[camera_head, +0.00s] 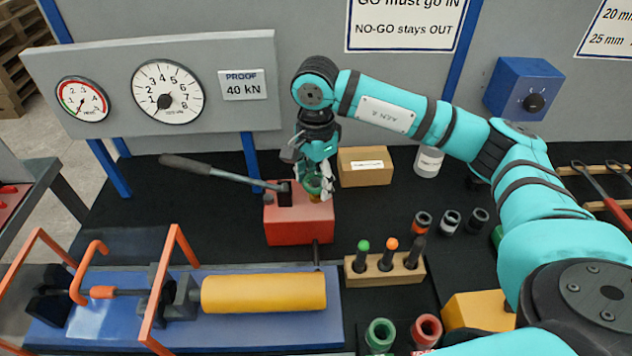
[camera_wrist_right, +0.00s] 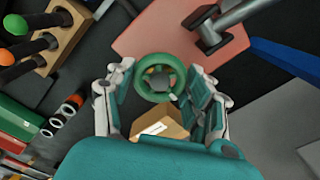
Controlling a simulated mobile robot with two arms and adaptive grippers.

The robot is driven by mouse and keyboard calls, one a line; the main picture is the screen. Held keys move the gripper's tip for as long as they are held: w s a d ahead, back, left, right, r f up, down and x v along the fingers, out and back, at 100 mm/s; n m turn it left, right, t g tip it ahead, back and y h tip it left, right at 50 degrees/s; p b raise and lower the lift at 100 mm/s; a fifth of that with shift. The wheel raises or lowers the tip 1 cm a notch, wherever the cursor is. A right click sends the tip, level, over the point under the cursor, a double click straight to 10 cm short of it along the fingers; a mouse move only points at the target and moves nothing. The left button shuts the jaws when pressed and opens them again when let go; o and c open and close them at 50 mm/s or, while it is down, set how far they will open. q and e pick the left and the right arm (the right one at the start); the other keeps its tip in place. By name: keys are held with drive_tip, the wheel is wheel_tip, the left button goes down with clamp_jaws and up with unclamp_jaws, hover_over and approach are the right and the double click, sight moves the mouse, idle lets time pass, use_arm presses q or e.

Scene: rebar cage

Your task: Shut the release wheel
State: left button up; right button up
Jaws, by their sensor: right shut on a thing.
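The release wheel (camera_wrist_right: 160,78) is a green ring on top of the red pump block (camera_head: 299,226). In the head view the wheel (camera_head: 318,186) is mostly hidden behind my right gripper (camera_head: 314,178), which points down over the block. In the right wrist view my right gripper (camera_wrist_right: 161,92) has one finger on each side of the wheel and is shut on it. The pump's long grey lever (camera_head: 222,171) slopes up to the left from the block. My left gripper is not in view.
Two dials (camera_head: 168,92) sit on a grey panel behind. A cardboard box (camera_head: 365,167) stands close behind the gripper, with a white jar (camera_head: 428,161) to its right. A yellow cylinder (camera_head: 263,293) lies in front. A wooden block (camera_head: 385,270) holds several plugs.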

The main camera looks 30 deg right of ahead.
sight(316, 181)
drive_tip(key=o, duration=1.2)
drive_tip(key=shift+r, duration=0.15)
wheel_tip(316, 181, up, 12)
drive_tip(key=shift+f, duration=0.1)
drive_tip(key=shift+f, duration=0.1)
